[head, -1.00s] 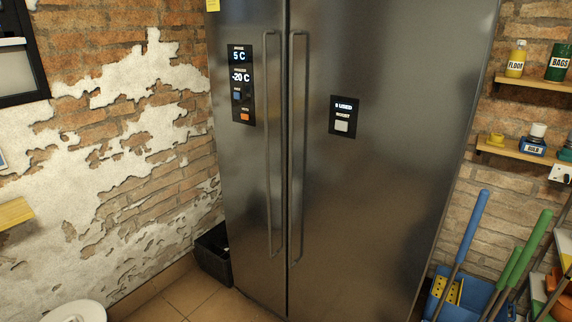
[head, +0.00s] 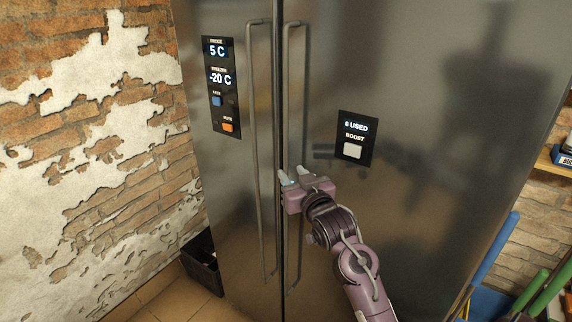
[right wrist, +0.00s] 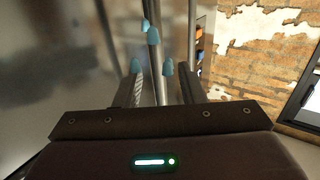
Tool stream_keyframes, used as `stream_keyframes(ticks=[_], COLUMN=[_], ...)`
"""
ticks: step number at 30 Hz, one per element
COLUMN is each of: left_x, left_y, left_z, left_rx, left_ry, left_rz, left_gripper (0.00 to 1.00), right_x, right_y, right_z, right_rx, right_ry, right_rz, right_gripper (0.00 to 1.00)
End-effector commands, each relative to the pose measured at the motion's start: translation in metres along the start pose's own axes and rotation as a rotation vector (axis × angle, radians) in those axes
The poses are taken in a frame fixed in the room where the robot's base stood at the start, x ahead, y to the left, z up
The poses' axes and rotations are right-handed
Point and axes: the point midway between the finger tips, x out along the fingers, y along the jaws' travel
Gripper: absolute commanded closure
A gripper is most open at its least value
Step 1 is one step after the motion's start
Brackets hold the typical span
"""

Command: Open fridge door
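The fridge is a tall dark steel two-door unit; its right door (head: 430,230) and left door (head: 225,190) are both shut. Each door has a long vertical bar handle beside the middle seam: the right handle (head: 293,90) and the left handle (head: 258,130). My right gripper (head: 296,176) is at the right handle, around its middle height. In the right wrist view its pale blue fingertips (right wrist: 152,68) are apart, with a handle bar (right wrist: 160,92) showing between them. I cannot tell whether they touch it. My left gripper is not in view.
A brick wall (head: 85,150) stands close on the left, with a black bin (head: 202,262) on the floor beside the fridge. On the right are a wooden shelf (head: 553,160), a blue bucket (head: 488,303) and broom handles (head: 495,250). Tiled floor shows at lower left.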

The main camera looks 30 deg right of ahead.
Motion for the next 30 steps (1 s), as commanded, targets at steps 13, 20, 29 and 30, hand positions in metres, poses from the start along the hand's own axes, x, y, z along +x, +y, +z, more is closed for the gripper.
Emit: stream_keyframes(ticks=[13,20,29,30], left_x=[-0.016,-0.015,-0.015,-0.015], left_y=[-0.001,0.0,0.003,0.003], left_z=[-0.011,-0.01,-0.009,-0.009], left_rx=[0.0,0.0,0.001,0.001], left_ry=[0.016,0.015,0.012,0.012], left_rz=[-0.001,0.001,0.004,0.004], left_gripper=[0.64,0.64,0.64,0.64], right_x=[0.049,0.049,0.049,0.049], right_y=[0.0,0.0,0.0,0.0], right_z=[0.0,0.001,0.001,0.001], right_rx=[-0.001,-0.001,-0.001,-0.001], right_ry=[-0.001,-0.001,0.0,0.0], right_rz=[0.0,0.0,0.0,0.0], right_gripper=[0.64,0.64,1.0,1.0])
